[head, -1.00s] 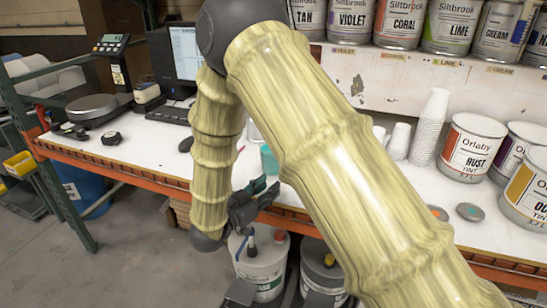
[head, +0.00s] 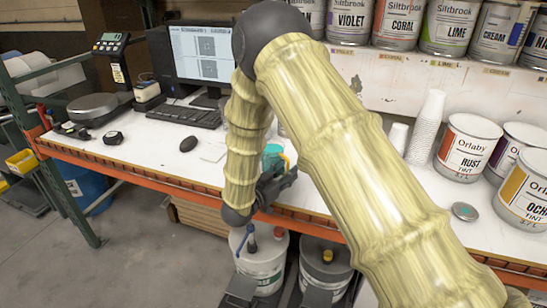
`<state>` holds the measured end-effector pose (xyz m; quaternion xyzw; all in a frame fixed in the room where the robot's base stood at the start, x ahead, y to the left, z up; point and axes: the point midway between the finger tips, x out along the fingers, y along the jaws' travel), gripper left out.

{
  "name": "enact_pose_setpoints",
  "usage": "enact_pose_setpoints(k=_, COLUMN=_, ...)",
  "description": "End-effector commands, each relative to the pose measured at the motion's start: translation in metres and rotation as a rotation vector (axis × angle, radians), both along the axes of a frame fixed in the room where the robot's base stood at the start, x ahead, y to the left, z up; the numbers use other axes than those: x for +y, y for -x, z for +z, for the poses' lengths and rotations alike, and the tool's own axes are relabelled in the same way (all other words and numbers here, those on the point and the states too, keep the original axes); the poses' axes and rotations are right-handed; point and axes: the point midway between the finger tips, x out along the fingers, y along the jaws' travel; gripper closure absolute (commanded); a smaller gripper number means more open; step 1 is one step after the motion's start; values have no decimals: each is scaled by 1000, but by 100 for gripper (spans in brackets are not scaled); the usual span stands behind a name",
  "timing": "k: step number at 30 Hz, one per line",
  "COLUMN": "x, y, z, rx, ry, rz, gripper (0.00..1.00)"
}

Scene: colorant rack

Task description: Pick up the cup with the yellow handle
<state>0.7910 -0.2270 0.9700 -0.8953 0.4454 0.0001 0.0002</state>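A teal cup (head: 271,153) stands on the white table, partly hidden behind my arm and gripper. A bit of yellow handle (head: 285,159) shows at its right side. My gripper (head: 284,178) is dark grey, near the table's front edge, just in front of and below the cup in the head view. I cannot tell whether it touches the cup. The fingers overlap in this view, so their opening is unclear.
A stack of white paper cups (head: 425,128) and Orlaby paint cans (head: 466,148) stand at the right. A mouse (head: 188,144), keyboard (head: 186,115) and monitor (head: 203,57) are at the left. Large buckets (head: 263,265) stand below the front edge.

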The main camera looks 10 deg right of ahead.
Motion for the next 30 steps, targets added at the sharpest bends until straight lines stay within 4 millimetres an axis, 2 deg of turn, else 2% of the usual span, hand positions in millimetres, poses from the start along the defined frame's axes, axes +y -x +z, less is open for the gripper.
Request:
enact_pose_setpoints(k=7, x=-1, y=-1, z=0, rx=0, ry=0, rz=1, gripper=66)
enact_pose_setpoints(k=12, x=-1, y=-1, z=0, rx=0, ry=0, rz=1, gripper=97)
enact_pose_setpoints(k=13, x=-1, y=-2, z=0, rx=0, ry=0, rz=1, gripper=100)
enact_pose_setpoints(k=30, x=-1, y=-2, z=1, rx=-1, ry=0, rz=1, gripper=100)
